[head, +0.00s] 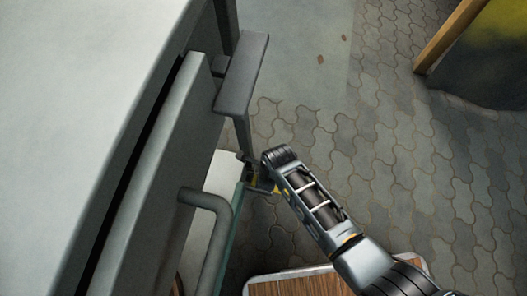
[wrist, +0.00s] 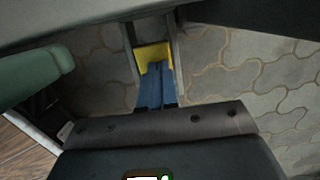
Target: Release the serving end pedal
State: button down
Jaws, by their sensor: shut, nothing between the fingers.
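A yellow pedal (wrist: 153,55) sits between two grey bars at the top middle of the wrist view. The blue fingers of my gripper (wrist: 155,68) are shut and empty, and their tips overlap the pedal's lower part in the picture. I cannot tell whether they touch it. In the head view, a small patch of yellow shows beside the end of my arm, below the grey cart's bracket. The fingers are mostly hidden there by my wrist.
A large grey cart body (head: 110,60) fills the left of the head view, with a grey bent handle (head: 215,205) near my arm. A wooden board (head: 300,287) lies at the bottom. Paving (head: 390,150) to the right is open.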

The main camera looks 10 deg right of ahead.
jog(key=shift+a, duration=0.15)
jog(key=shift+f+h, duration=0.1)
jog(key=shift+h, duration=0.3)
jog(key=shift+w+a+f, duration=0.2)
jog(key=shift+a+f, duration=0.35)
jog(key=shift+f, duration=0.15)
jog(key=shift+s+f, duration=0.1)
jog(key=shift+f, duration=0.15)
jog(key=r+p, duration=0.1)
jog(key=r, duration=0.1)
jog(key=r+p, duration=0.2)
jog(key=r, duration=0.1)
jog(key=r+p, duration=0.2)
jog(key=r, duration=0.1)
jog(key=shift+d+r, duration=0.1)
jog(key=shift+d, duration=0.2)
dwell(0.3)
